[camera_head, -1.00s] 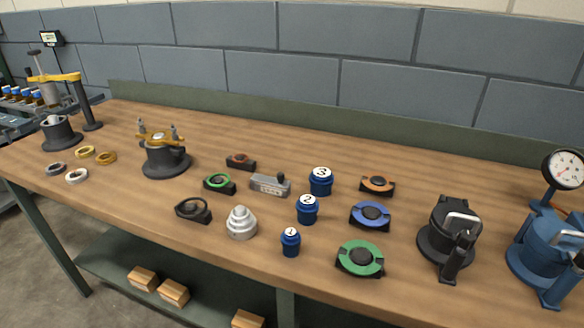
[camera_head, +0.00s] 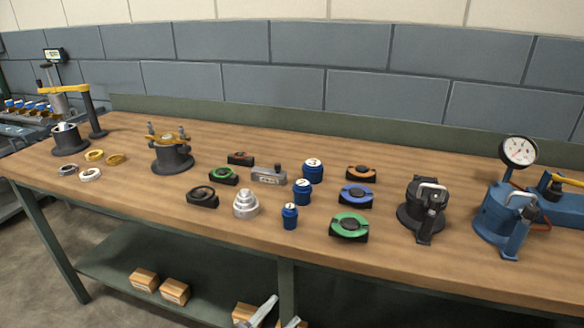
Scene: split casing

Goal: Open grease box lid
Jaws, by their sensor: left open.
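A small grey box (camera_head: 268,176) with a dark knob on top sits in the middle of the wooden bench. It is the thing here most like a grease box, but I cannot be sure. Its lid looks shut, though it is small in the view. My left gripper (camera_head: 279,312) shows only by its grey fingers at the bottom edge. They are apart and empty, low in front of the bench and well away from the grey box. My right gripper is not in view.
Blue numbered pots (camera_head: 302,192) stand right of the grey box, with a stepped grey cone (camera_head: 246,204) in front. Coloured ring holders (camera_head: 349,226) lie around. A black clamp device (camera_head: 424,204) and a blue gauge device (camera_head: 497,216) stand at right. The bench's front edge (camera_head: 200,222) lies before them.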

